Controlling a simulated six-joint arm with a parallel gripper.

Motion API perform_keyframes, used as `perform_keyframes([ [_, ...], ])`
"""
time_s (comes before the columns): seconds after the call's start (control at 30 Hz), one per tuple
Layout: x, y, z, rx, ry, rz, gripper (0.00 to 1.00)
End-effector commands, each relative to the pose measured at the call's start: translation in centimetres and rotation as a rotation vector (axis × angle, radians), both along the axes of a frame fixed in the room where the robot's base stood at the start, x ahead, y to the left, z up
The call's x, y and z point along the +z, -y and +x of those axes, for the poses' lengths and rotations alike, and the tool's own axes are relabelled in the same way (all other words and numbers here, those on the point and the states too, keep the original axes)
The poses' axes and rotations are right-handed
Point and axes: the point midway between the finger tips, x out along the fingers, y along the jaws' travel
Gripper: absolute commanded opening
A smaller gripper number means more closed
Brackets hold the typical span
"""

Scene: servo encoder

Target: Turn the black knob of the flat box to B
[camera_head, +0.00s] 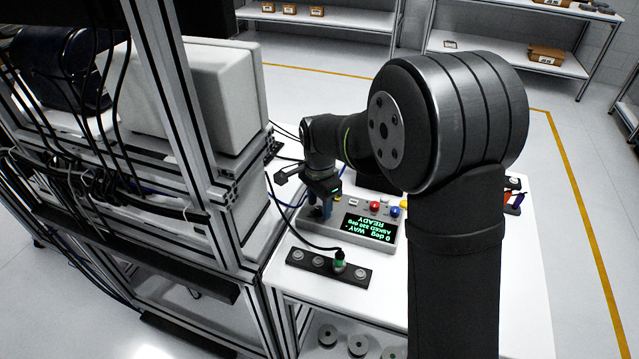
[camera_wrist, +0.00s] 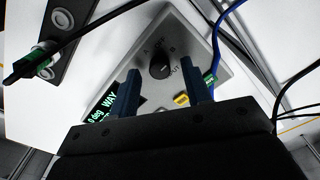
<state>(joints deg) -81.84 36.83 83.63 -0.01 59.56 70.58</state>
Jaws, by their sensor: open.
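The flat box (camera_head: 325,232) is grey and lies on the white table below my gripper. It also shows in the wrist view (camera_wrist: 208,52). In the head view my gripper (camera_head: 321,208) hides the knob.
Red (camera_head: 374,205) and blue (camera_head: 395,211) buttons sit on the box. A black socket strip (camera_head: 300,258) with a green-collared plug (camera_head: 339,261) and cable lies in front of it. A blue cable (camera_wrist: 216,35) runs beside the box. An equipment rack (camera_head: 200,160) stands at left.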

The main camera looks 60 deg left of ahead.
Motion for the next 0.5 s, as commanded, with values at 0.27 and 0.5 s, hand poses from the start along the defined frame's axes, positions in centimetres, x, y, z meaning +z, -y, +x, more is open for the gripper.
perform_keyframes([
  [0.27,5.7,-0.1,0.0,0.000,0.001,0.006,0.44],
  [0.5,11.5,0.0,0.0,0.000,0.001,0.005,0.44],
])
